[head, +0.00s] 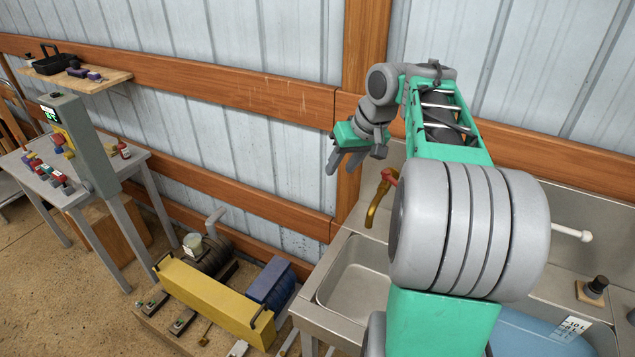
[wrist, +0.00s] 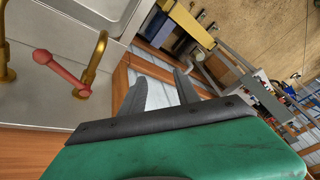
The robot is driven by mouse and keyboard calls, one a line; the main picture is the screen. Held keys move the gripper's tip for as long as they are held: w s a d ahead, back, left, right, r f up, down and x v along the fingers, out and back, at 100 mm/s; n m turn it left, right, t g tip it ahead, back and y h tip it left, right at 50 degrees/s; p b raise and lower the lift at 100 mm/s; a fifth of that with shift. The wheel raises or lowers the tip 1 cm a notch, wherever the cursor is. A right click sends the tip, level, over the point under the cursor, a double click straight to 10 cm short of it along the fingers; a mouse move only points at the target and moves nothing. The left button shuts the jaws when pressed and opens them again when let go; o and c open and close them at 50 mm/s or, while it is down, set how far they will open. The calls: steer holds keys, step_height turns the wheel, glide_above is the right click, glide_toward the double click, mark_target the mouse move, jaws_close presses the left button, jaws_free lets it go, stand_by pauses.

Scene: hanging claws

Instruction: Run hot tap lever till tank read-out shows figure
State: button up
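A brass tap (head: 374,207) with a red lever (head: 388,176) stands at the back of the steel sink, partly behind my arm. In the wrist view the red lever (wrist: 62,72) lies beside the curved brass spout (wrist: 94,68). My gripper (head: 340,168) is open and empty, left of and slightly above the tap, apart from the lever. Its two spread fingers show in the wrist view (wrist: 160,80). A blue tank-like surface (head: 530,338) at lower right carries a white label (head: 576,326) reading about "10 L". A small lit display (head: 49,114) on a grey post is too small to read.
The steel sink basin (head: 345,275) is below the tap. A white rod (head: 572,232) and a black-topped fitting (head: 594,288) are at right. A table (head: 95,195) stands further left.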

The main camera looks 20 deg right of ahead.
steer(key=s+a, duration=0.2)
steer(key=a, duration=0.5)
steer(key=shift+s+a+f, duration=0.25)
steer(key=shift+s+f, duration=0.1)
steer(key=shift+c, duration=0.4)
